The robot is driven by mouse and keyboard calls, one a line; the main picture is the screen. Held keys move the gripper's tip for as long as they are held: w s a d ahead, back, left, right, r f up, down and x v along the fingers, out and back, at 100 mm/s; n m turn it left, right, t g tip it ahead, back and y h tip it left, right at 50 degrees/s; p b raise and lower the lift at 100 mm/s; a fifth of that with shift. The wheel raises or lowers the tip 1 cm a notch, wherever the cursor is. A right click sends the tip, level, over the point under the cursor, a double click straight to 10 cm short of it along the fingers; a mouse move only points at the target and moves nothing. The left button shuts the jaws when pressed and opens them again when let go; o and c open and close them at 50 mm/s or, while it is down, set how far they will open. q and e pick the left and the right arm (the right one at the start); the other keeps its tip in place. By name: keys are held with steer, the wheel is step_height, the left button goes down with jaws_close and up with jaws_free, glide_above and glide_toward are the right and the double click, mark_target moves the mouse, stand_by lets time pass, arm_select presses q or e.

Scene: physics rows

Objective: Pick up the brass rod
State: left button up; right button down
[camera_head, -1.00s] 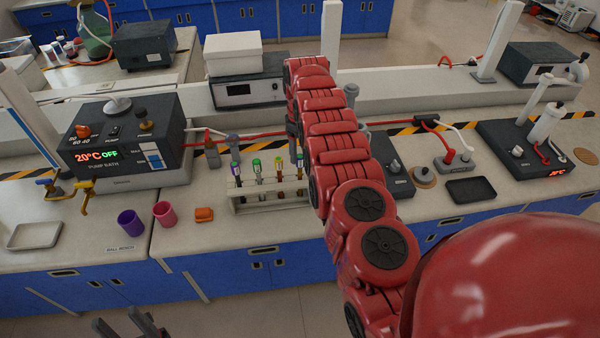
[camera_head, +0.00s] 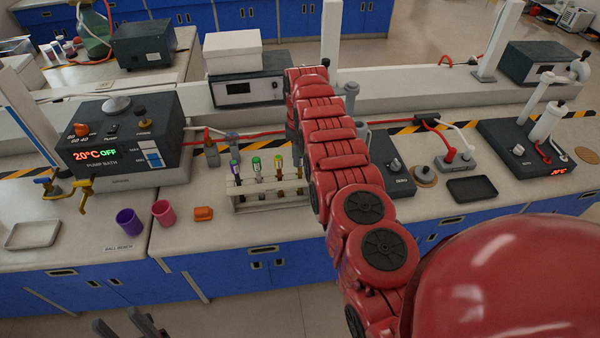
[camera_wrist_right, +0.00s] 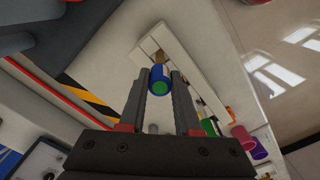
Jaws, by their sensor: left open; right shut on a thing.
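The brass rod (camera_wrist_right: 160,57) shows in the right wrist view as a short brass-coloured piece beyond a blue collar with a green end. My right gripper (camera_wrist_right: 160,84) is shut on its blue and green end. The rod is over one end of the white rack (camera_wrist_right: 194,73); I cannot tell whether it is still in a slot. In the head view the rack (camera_head: 262,204) holds several colour-capped rods, and my red right arm hides the held rod and right gripper. My left gripper (camera_head: 124,325) is open and empty at the bottom edge, in front of the bench.
Right of my arm are a black tray (camera_head: 471,189) and a dark instrument (camera_head: 530,150).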

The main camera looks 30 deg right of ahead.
steer(key=shift+w+r, duration=0.1)
steer(key=shift+r, duration=0.3)
step_height(320, 180, up, 7)
steer(key=b, duration=0.3)
step_height(320, 180, up, 10)
steer(key=p, duration=0.9)
steer(key=shift+r, duration=0.15)
steer(key=c, duration=1.2)
jaws_free()
jaws_close()
